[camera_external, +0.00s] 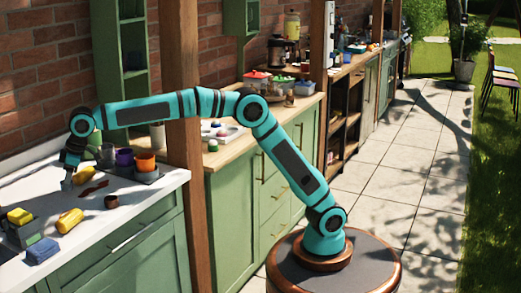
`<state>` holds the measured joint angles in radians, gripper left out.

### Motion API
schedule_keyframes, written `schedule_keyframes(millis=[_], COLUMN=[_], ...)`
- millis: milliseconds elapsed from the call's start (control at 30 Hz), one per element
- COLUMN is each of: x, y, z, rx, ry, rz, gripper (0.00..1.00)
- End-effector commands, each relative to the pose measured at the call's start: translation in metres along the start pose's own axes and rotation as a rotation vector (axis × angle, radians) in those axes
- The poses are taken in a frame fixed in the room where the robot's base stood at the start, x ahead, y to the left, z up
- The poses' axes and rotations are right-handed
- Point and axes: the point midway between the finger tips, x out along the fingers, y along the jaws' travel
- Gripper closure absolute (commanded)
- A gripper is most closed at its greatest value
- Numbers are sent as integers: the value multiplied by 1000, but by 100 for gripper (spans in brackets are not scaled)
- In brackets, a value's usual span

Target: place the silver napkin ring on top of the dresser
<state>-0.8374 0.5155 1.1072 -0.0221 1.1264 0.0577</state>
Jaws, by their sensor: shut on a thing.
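My gripper (68,183) points down just above the white counter top, at the left of the picture. It is shut on a small pale grey thing that looks like the silver napkin ring (67,186); it is too small here to make out its shape. The white-topped green cabinet (125,262) with drawers stands under it. A second green cabinet (240,205) with a wooden top stands further back, past a wooden post. I cannot tell which of these is the dresser.
Orange (145,162) and purple (124,158) cups stand behind. Yellow (70,220) and blue (42,251) things lie in front. The post (182,100) rises beside the counter.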

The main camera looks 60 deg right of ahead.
Motion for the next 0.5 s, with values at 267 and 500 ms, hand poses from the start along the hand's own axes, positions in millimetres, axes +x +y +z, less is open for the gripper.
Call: schedule_keyframes(millis=[267, 500], x=[22, 23], y=[0, 0], z=[9, 10], rx=[0, 0], ry=[-1, -1], rz=[0, 0], gripper=[86, 86])
